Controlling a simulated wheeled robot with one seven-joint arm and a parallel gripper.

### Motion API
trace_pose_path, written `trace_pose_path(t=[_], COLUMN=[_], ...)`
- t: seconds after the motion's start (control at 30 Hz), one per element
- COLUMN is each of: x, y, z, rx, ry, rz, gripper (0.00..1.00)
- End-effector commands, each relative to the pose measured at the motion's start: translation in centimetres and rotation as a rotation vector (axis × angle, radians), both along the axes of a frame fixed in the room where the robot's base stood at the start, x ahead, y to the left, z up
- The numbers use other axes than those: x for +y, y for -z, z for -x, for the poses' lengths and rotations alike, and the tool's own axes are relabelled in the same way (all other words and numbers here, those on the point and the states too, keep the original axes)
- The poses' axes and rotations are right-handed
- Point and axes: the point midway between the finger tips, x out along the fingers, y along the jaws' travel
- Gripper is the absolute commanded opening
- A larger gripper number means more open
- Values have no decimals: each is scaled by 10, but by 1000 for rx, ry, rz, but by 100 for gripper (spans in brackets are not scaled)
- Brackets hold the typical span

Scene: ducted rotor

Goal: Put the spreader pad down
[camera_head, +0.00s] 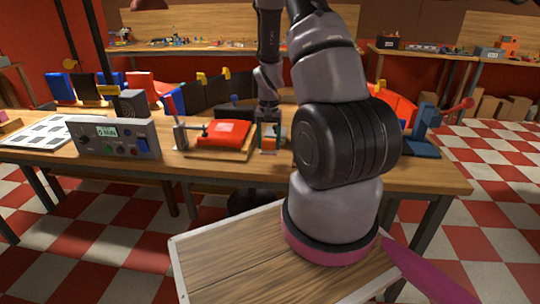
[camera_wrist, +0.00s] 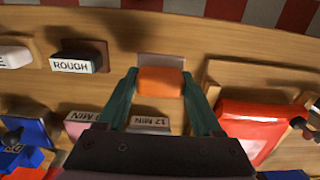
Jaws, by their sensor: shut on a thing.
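My gripper (camera_head: 269,135) is low over the workbench, just right of the red block on its wooden board. In the wrist view its two green fingers (camera_wrist: 160,88) are shut on an orange block, which I take to be the spreader pad (camera_wrist: 160,79). The pad also shows in the head view as a small orange patch (camera_head: 268,144) close above the bench top. A grey plate (camera_wrist: 160,61) shows just beyond the pad in the wrist view. I cannot tell whether the pad touches it or the bench.
The red block (camera_head: 225,133) on its board is close by. A grey control box (camera_head: 115,137) stands left; a blue stand (camera_head: 424,130) stands right. Bare wood (camera_wrist: 130,35) separates some items.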

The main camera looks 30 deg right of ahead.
Motion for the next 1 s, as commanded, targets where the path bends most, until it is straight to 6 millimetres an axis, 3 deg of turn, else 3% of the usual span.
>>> trace_pose_path(t=[0.33,0.73,0.77,0.8,1.0], x=[0,0,0,0,0], y=[41,47,47,47,47], z=[0,0,0,0,0], rx=[1,0,-1,-1,-1], ry=[0,-1,-1,-1,-1], rz=[-1,0,0,0,0], gripper=[15,15,79,94,97])
